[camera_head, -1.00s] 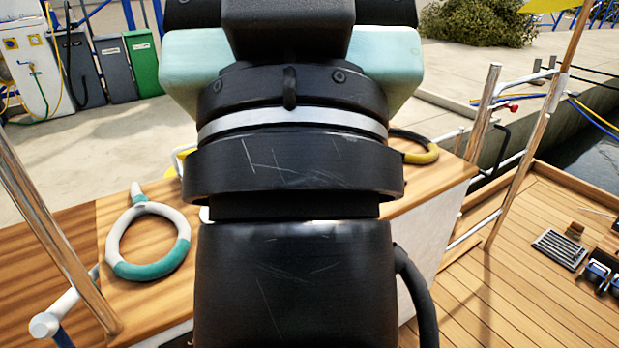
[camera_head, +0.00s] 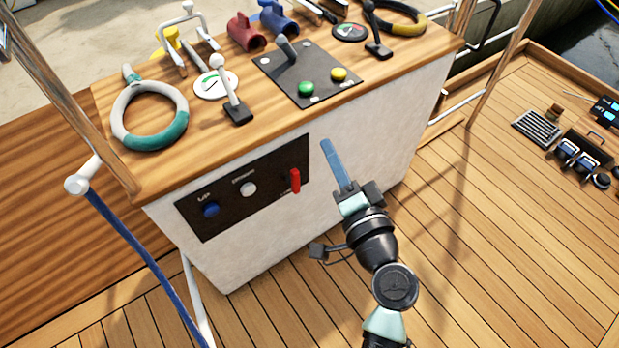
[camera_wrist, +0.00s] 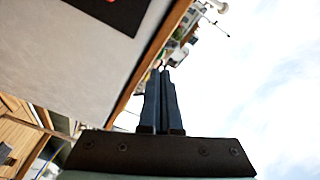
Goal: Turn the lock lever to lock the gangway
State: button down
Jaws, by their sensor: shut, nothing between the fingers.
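The red lock lever (camera_head: 295,180) sits upright at the right end of a dark control panel (camera_head: 228,218) on the white front of the console. The panel also carries a blue button (camera_head: 211,210) and a white button (camera_head: 248,189). My gripper (camera_head: 328,146) is in front of the console, right of the lever and apart from it. Its blue fingers are shut with nothing between them.
Tools lie on the deck at right. The deck before the console is clear.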

aim_at(291, 176)
jog(key=s+d+f+m+h+b, duration=0.1)
jog(key=s+f+m, duration=0.4)
jog(key=f, duration=0.6)
jog(key=shift+d+f+m, duration=0.15)
jog(key=shift+d+m, duration=0.15)
jog(key=shift+d, duration=0.35)
jog(key=b+x, duration=0.3)
jog(key=x, duration=0.7)
jog(key=shift+s+a+p, duration=0.15)
jog(key=shift+s+a, duration=0.5)
jog(key=shift+a, duration=0.2)
jog(key=shift+s+a+p, duration=0.15)
jog(key=shift+s+a, duration=0.5)
jog(key=shift+a, duration=0.15)
jog(key=shift+a+b, duration=0.1)
jog(key=shift+b, duration=0.35)
jog(key=shift+b, duration=0.3)
